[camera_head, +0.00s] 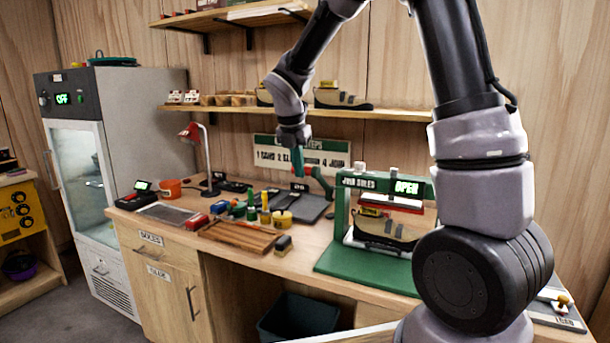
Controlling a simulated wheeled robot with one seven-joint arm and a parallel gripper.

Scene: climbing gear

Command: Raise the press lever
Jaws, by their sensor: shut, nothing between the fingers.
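The green press (333,228), with a "JOIN SOLES" sign and a lit "OPEN" display, stands on the bench at the right. A shoe (385,230) sits inside it under a red-edged upper plate (390,204), with a gap between them. The press lever appears to be the red and green arm (321,180) sticking out on the left of the press frame. My gripper (298,166) points down just left of this arm's upper end, with its teal fingers shut and empty. I cannot tell whether it touches the arm.
The wooden bench (340,285) holds a slatted board (238,236), bottles, a yellow tin (282,217), a dark mat (312,206) and a red lamp (192,133). A shelf (385,114) with shoes runs behind my gripper. A fridge (150,110) stands at the left.

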